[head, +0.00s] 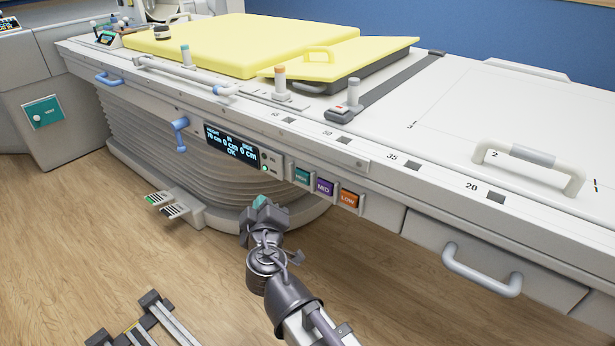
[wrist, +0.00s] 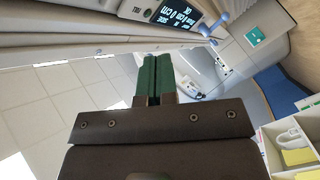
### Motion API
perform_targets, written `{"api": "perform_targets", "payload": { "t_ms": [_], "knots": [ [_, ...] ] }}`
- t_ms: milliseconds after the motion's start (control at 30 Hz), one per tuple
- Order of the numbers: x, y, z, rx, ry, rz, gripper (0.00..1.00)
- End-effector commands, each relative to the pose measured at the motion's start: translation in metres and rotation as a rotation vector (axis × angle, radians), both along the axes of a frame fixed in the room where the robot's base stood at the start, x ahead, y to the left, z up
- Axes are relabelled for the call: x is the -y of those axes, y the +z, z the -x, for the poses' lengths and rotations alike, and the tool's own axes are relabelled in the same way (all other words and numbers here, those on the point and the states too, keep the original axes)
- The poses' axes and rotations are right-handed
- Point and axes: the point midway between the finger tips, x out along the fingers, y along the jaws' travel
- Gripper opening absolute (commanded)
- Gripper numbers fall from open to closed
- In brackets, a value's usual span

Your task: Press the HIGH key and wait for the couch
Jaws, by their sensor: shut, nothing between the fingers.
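The teal HIGH key (head: 302,176) sits on the couch's side panel, left of the purple MID key (head: 325,187) and the orange LOW key (head: 348,199). The couch (head: 480,110) has a dark display (head: 232,146) that seems to read height 70 cm, in 0 cm, side 0 cm, OK. The display also shows in the wrist view (wrist: 177,14), tilted. My gripper (head: 260,201) is shut and empty, its teal fingertips left of and below the HIGH key, apart from it in the picture. Its fingers (wrist: 153,80) are together in the wrist view. I cannot make out the HIGH key there.
A blue side handle (head: 180,134) and a grey drawer handle (head: 482,272) stick out from the couch. Foot pedals (head: 168,204) stand at its base. A metal rail frame (head: 150,320) lies on the floor. Yellow pads (head: 240,42) lie on top. The wooden floor between is clear.

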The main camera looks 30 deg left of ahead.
Motion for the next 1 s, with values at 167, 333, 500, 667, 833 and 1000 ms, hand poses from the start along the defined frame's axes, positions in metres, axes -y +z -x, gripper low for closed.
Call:
{"api": "perform_targets", "payload": {
  "t_ms": [167, 333, 500, 667, 833, 1000],
  "knots": [
    [0.001, 0.000, -0.009, -0.001, -0.003, 0.001, 0.00],
    [0.004, 0.000, -0.030, 0.000, -0.004, 0.000, 0.00],
    [0.007, 0.000, -0.056, -0.001, -0.005, 0.001, 0.00],
    [0.010, 0.000, -0.076, -0.001, -0.004, 0.001, 0.00],
    [0.012, 0.000, -0.087, -0.001, -0.003, 0.001, 0.00],
    [0.013, 0.000, -0.088, 0.000, -0.003, 0.002, 0.00]
  ]
}}
